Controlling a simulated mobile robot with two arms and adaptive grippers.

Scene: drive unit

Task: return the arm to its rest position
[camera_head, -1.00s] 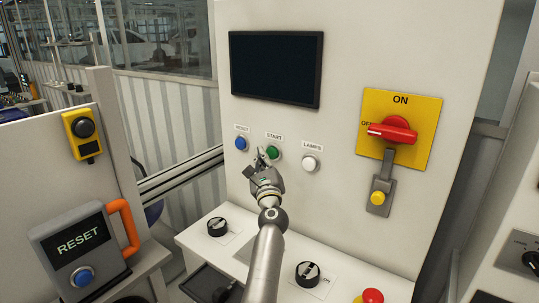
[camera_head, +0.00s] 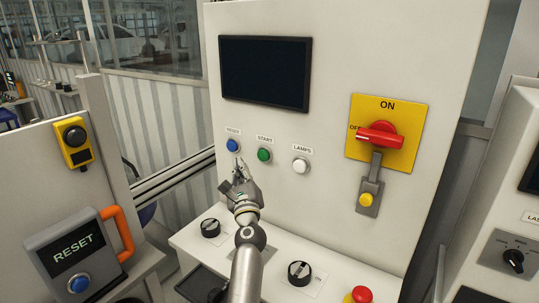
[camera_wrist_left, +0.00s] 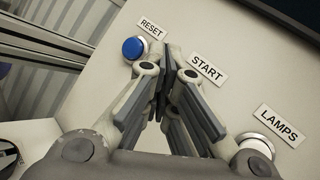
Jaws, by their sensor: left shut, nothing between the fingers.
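My left gripper (camera_head: 238,163) is shut and empty in front of the white panel (camera_head: 325,160), just below the blue RESET button (camera_head: 233,145). The green START button (camera_head: 264,155) is to the right of its fingertips, and the white LAMPS button (camera_head: 300,165) is further right. In the left wrist view the shut fingers (camera_wrist_left: 166,55) point at the panel between the blue button (camera_wrist_left: 134,48) and the START label (camera_wrist_left: 207,69). They hide the green button there. I cannot tell whether the fingertips touch the panel. My right gripper is not in view.
A dark screen (camera_head: 265,72) is above the buttons. A red rotary switch (camera_head: 380,135) on a yellow plate is at the right. Black knobs (camera_head: 299,272) and a red button (camera_head: 361,294) sit on the ledge below. A grey RESET box (camera_head: 72,255) with an orange handle (camera_head: 120,232) stands at the left.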

